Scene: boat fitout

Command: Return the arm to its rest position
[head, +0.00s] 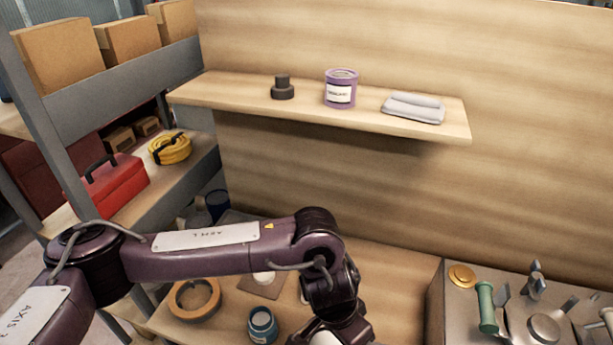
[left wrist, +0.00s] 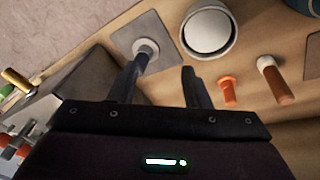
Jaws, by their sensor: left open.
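My left arm (head: 220,248) reaches in from the left across the head view and bends down over the workbench. Its fingers are below the frame there. In the left wrist view my left gripper (left wrist: 168,72) is open, with a gap between its two dark fingers and nothing visibly held. The left fingertip lies close to a small round grey piece (left wrist: 146,46) on a grey square plate (left wrist: 165,64); I cannot tell whether they touch. My right gripper is in neither view.
A teal tin (head: 262,326) and a tan ring (head: 194,299) are on the bench below my arm. A grey tool-covered block (head: 436,318) stands at right. The wall shelf (head: 235,92) holds a purple can (head: 341,88), a dark knob (head: 283,88) and a folded cloth (head: 413,107).

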